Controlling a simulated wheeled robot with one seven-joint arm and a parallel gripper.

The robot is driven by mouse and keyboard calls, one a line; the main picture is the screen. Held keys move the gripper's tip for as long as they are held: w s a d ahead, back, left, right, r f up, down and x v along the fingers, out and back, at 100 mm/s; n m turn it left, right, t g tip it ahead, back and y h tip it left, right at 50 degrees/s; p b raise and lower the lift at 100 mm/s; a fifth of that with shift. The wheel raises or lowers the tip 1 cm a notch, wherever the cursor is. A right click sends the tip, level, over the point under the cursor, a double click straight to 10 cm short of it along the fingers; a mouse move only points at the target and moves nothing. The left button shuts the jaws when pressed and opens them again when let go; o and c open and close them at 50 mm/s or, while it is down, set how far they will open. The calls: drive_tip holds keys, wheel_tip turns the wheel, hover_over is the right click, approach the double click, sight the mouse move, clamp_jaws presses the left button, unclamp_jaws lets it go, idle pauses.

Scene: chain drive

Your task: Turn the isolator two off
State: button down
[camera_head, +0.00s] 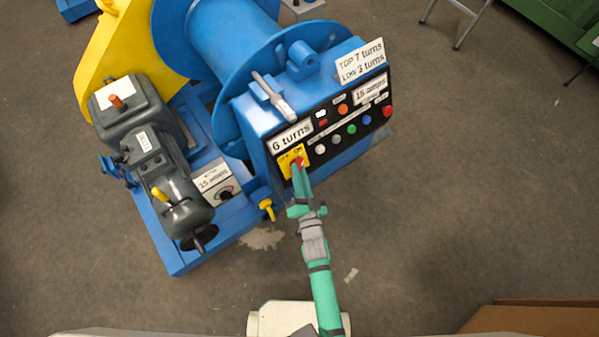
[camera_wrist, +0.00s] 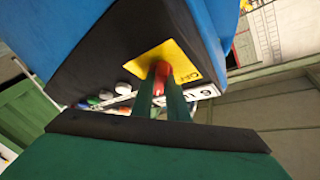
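The isolator (camera_head: 286,162) is a yellow plate with a red knob at the lower left of the black control panel. In the wrist view the yellow plate (camera_wrist: 178,55) and red knob (camera_wrist: 161,70) lie straight ahead. My green gripper (camera_head: 299,180) reaches up to the plate from below. In the wrist view its two fingers (camera_wrist: 162,88) stand close together, with the red knob at their tips. The fingertips hide part of the knob, so I cannot tell whether they press on it. The full knob setting is not clear.
The black panel (camera_head: 331,143) carries several coloured buttons right of the plate. A "6 turns" label (camera_head: 290,137) sits above it. A yellow lever (camera_head: 267,208) and a grey box with a dial (camera_head: 217,183) are left of my arm. Open floor (camera_head: 450,230) lies right.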

drive_tip(key=shift+f+n+y, duration=0.1)
drive_tip(key=shift+n+y, duration=0.2)
drive_tip(key=shift+n, duration=0.1)
drive_tip(key=n+g+y, duration=0.1)
drive_tip(key=n+y, duration=0.2)
drive_tip(key=n, duration=0.3)
drive_tip(key=d+n+g+y, duration=0.1)
drive_tip(key=n+g+y, duration=0.1)
drive_tip(key=n, duration=0.4)
drive_tip(key=w+n+g+y, duration=0.1)
drive_tip(key=n+g+y, duration=0.1)
drive_tip(key=n+y, duration=0.3)
drive_tip(key=shift+d+f+n, duration=0.1)
drive_tip(key=shift+d+n, duration=0.2)
drive_tip(key=shift+n, duration=0.4)
drive_tip(key=shift+w+d+n+g+y, duration=0.1)
drive_tip(key=shift+n+g+y, duration=0.2)
drive_tip(key=shift+n+g, duration=0.9)
drive_tip(key=shift+w+d+n+g+y, duration=0.1)
drive_tip(key=shift+n+g+y, duration=0.35)
drive_tip(key=shift+n, duration=1.35)
drive_tip(key=shift+h, duration=0.25)
drive_tip(key=c, duration=1.7)
unclamp_jaws()
